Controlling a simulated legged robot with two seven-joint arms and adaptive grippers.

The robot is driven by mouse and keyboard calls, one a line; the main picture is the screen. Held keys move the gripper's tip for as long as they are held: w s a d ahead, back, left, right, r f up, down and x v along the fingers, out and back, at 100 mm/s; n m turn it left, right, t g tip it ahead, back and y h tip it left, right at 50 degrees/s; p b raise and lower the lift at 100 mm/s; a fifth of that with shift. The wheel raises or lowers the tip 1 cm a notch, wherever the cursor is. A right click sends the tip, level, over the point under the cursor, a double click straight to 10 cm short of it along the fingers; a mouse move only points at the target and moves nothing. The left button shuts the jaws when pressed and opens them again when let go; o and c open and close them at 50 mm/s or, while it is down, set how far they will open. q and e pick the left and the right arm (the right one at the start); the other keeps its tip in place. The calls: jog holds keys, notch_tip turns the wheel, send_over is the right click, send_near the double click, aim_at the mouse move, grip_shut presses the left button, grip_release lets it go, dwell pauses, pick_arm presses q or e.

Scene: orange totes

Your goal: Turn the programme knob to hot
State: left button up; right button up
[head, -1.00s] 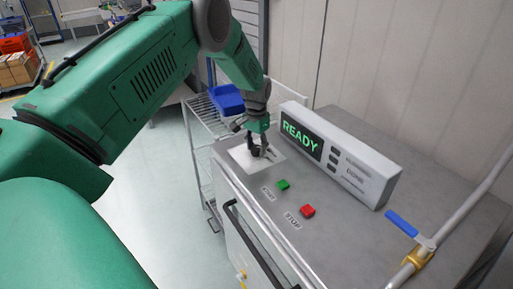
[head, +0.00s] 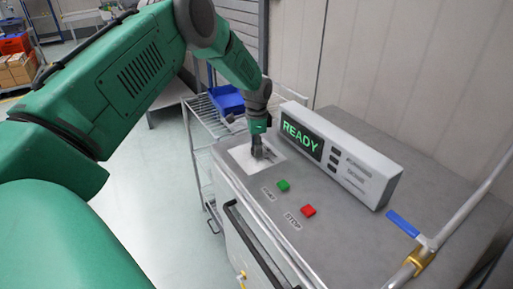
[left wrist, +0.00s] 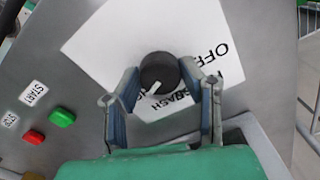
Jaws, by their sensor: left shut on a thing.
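The programme knob (left wrist: 159,73) is dark and round with a white pointer mark, in the middle of a white label plate (left wrist: 100,45) on the machine top. In the left wrist view the pointer is toward the lower left; "OFF" is readable and other words are partly hidden. My left gripper (left wrist: 160,85) is shut on the knob, one finger on each side. In the head view the left gripper (head: 258,155) points down over the plate (head: 240,158), and it hides most of the knob. My right gripper is not in view.
A green START button (head: 283,186) and a red STOP button (head: 308,210) stand near the plate. A display box (head: 340,155) reading READY stands behind. A blue-handled valve (head: 403,223) is at the right. A wire rack with a blue bin (head: 228,100) stands beyond.

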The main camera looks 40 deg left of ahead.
pick_arm(q)
jog(key=shift+s+d+f, duration=0.1)
jog(key=shift+s+f, duration=0.1)
jog(key=shift+f, duration=0.15)
jog(key=o, duration=1)
jog(key=shift+o, duration=0.8)
jog(key=shift+w, duration=0.35)
jog(key=shift+r, duration=0.4)
notch_tip(320, 180, up, 11)
jog(key=shift+a, duration=0.25)
jog(key=shift+w, duration=0.1)
